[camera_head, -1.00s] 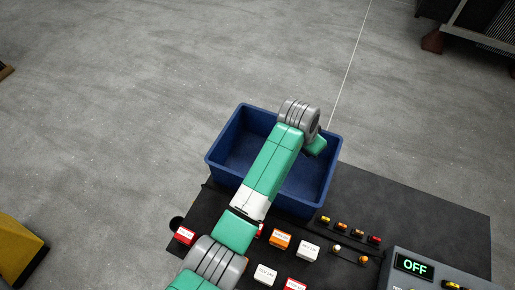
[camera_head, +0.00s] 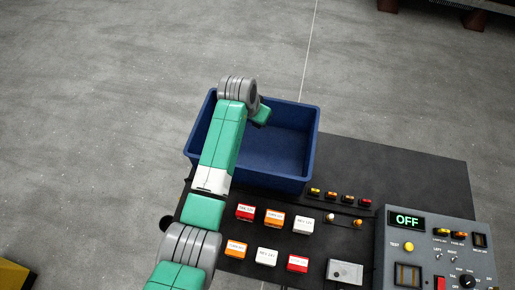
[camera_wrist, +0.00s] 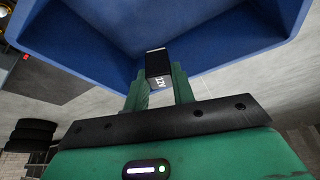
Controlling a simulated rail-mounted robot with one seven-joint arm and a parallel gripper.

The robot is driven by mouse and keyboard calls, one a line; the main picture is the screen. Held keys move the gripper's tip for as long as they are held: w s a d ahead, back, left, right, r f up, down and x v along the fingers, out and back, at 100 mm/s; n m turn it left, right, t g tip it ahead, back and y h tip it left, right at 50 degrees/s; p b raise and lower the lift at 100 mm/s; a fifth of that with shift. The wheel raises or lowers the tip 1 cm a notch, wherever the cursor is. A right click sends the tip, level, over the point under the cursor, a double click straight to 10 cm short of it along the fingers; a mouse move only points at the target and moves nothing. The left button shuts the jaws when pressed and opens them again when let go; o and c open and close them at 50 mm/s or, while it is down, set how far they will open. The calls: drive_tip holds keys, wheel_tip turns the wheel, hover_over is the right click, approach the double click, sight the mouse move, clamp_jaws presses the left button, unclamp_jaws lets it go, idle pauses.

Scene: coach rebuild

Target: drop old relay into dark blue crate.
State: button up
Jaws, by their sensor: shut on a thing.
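The dark blue crate (camera_head: 312,148) stands at the back of the black bench in the head view, and its walls (camera_wrist: 60,40) fill the top of the wrist view. My gripper (camera_wrist: 158,78) is shut on a small dark block with a white label end, the old relay (camera_wrist: 158,64), which shows between the green fingers. In the wrist view the relay is against the blue of the crate's inside; whether it is below the rim I cannot tell. In the head view my arm reaches over the crate's left part, and the fingertips and relay are hidden.
Red, orange and white labelled blocks (camera_head: 274,218) sit in rows on the black bench (camera_head: 400,170) in front of the crate. A grey control panel (camera_head: 430,250) reading OFF stands at the right. A small grey box (camera_head: 345,271) lies near the front.

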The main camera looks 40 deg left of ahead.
drive_tip(key=shift+f, duration=0.6)
drive_tip(key=shift+r, duration=0.15)
drive_tip(key=o, duration=1)
drive_tip(key=shift+o, duration=0.2)
drive_tip(key=v, duration=0.7)
drive_tip(key=shift+r, duration=0.35)
drive_tip(key=shift+s, duration=0.15)
